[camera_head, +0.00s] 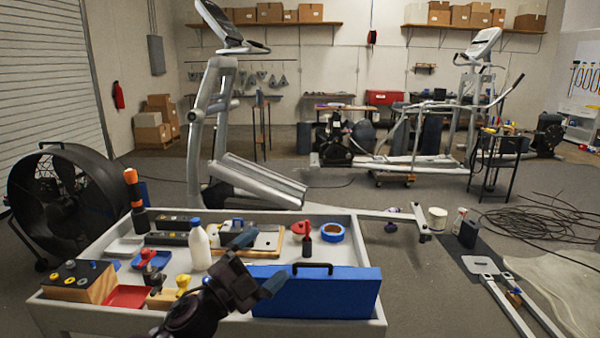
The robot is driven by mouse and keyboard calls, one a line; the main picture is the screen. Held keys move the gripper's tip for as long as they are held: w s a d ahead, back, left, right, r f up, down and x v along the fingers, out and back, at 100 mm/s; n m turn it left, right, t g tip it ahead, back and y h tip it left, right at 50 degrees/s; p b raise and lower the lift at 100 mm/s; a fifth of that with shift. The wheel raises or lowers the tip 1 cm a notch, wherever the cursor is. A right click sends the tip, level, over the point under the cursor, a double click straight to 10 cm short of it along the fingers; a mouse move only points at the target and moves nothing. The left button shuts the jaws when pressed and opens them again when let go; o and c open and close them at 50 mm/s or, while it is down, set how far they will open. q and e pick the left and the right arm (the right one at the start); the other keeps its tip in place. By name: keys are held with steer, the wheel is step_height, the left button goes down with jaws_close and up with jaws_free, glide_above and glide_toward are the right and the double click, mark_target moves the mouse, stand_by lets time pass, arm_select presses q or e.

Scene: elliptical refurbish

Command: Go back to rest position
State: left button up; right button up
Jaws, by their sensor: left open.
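My left gripper (258,262) is open, above the front part of the grey workbench cart (64,306). Nothing shows between its fingers. Its fingers overlap the left end of the blue toolbox (322,295) in the picture; I cannot tell if they touch it. A white bottle (200,246) stands upright just behind the gripper. My right gripper does not show.
The cart also holds blue tape (332,232), an orange-topped tool (136,200) and a block with knobs (78,281). A large black fan (65,205) stands at left. Elliptical machines (235,180) stand behind. Coiled cable (545,215) lies at right.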

arm_select(q)
steer(key=s+a+f+n+t+y, duration=0.1)
steer(key=s+a+f+n+y, duration=0.2)
steer(key=a+f+n+y, duration=0.4)
steer(key=s+a+f+n+t+y, duration=0.1)
steer(key=s+a+f+n+y, duration=0.3)
steer(key=f+n, duration=0.45)
steer(key=s+a+f+n+g+y, duration=0.2)
steer(key=s+a+f, duration=0.3)
steer(key=s+f, duration=0.4)
steer(key=s+a+f+n+g+y, duration=0.3)
steer(key=s+f, duration=0.5)
steer(key=s, duration=0.4)
steer(key=shift+s+a+f+n, duration=0.3)
steer(key=shift+a+f+n, duration=0.15)
steer(key=shift+a, duration=0.4)
